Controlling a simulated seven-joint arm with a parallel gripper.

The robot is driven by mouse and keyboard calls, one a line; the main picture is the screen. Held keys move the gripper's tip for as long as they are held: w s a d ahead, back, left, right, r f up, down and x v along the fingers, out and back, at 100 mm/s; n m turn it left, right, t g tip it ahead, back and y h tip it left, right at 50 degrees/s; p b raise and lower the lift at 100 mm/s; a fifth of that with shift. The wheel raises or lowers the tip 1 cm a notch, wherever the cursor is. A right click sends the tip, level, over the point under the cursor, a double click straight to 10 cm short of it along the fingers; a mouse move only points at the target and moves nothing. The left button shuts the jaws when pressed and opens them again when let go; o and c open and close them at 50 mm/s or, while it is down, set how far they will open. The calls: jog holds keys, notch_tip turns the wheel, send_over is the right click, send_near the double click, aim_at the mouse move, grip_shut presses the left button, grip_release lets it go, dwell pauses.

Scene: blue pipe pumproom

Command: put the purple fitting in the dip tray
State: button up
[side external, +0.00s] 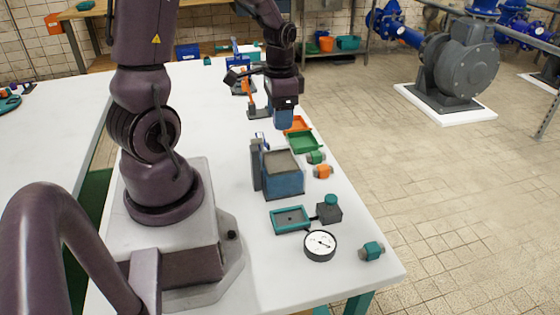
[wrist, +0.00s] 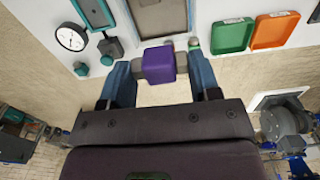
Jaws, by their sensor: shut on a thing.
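The fitting is hidden in the side view. A deep blue-walled tray (side external: 286,186) with a flat grey-brown inside stands mid-table, and also shows at the top of the wrist view (wrist: 188,18). A small teal-rimmed tray (side external: 274,224) lies nearer the camera. I cannot tell for certain which is the dip tray.
A green tray (side external: 304,143) and an orange tray (side external: 297,125) lie near the right edge. A green fitting (side external: 316,157), an orange fitting (side external: 323,171) and a teal fitting (side external: 371,251) lie along it. A gauge (side external: 320,246) and a teal-knobbed block (side external: 329,211) stand nearby.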

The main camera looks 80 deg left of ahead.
aim_at(280, 162)
notch_tip(280, 162, down, 10)
jog(key=shift+r, duration=0.1)
dwell(0.4)
jog(key=o, duration=1)
jog(key=shift+f, duration=0.2)
notch_tip(280, 162, up, 12)
jog(key=shift+d+r, duration=0.1)
jog(key=s+d+r+t, duration=0.1)
jog(key=d+r+t, duration=0.1)
jog(key=d+r, duration=0.3)
jog(key=s+d+r+t, duration=0.1)
jog(key=s+d+r, duration=0.1)
jog(key=d+r, duration=0.3)
jog(key=s+d+r+t, duration=0.1)
jog(key=d+r+t, duration=0.1)
jog(key=d+r, duration=0.3)
jog(key=shift+s+d+t, duration=0.15)
jog(key=shift+d, duration=0.35)
jog(key=shift+s+d+t, duration=0.15)
jog(key=shift+d, duration=0.3)
